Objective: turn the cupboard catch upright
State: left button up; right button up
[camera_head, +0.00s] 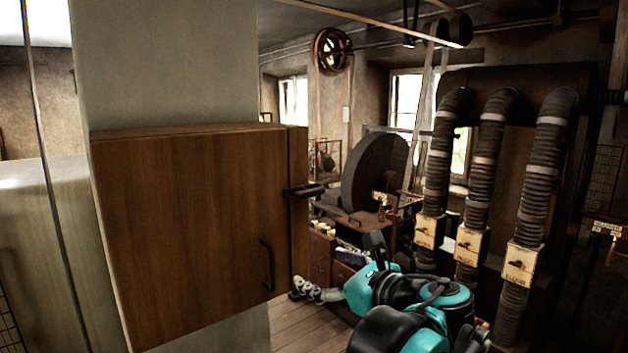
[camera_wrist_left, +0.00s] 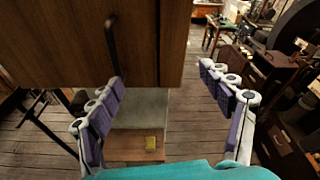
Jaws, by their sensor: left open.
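The brown wooden cupboard (camera_head: 200,220) hangs on a pale pillar in the head view, with its door closed. Its dark catch (camera_head: 303,190) lies about level across the door's right edge. A dark bar handle (camera_head: 268,266) is lower on the door. My left gripper (camera_head: 300,289) is just right of the cupboard's lower right corner, below the catch and apart from it. In the left wrist view the gripper (camera_wrist_left: 160,80) is open and empty, its purple-padded fingers wide apart below the cupboard front (camera_wrist_left: 60,40). The handle (camera_wrist_left: 112,45) shows there near the left finger. The catch is not seen in that view.
Right of the cupboard stand a big dark wheel (camera_head: 376,172) and ribbed ducts (camera_head: 484,165) with switch boxes (camera_head: 468,245). A wooden bench (camera_wrist_left: 270,80) is at the right in the wrist view. Bare plank floor (camera_wrist_left: 190,120) lies below the gripper.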

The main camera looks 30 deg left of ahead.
aim_at(313, 193)
pick_arm(q)
notch_tip(313, 193, up, 13)
jog(key=w+d+m+y+p, duration=0.2)
jog(key=p, duration=0.2)
jog(key=p+x, duration=0.1)
jog(key=x, duration=0.5)
jog(key=shift+r+p, duration=0.1)
jog(key=shift+p, duration=0.25)
jog(key=shift+w+a, duration=0.35)
jog(key=shift+a, duration=0.3)
jog(key=shift+t, duration=0.3)
pick_arm(e)
notch_tip(313, 193, up, 8)
pick_arm(q)
jog(key=c, duration=1.2)
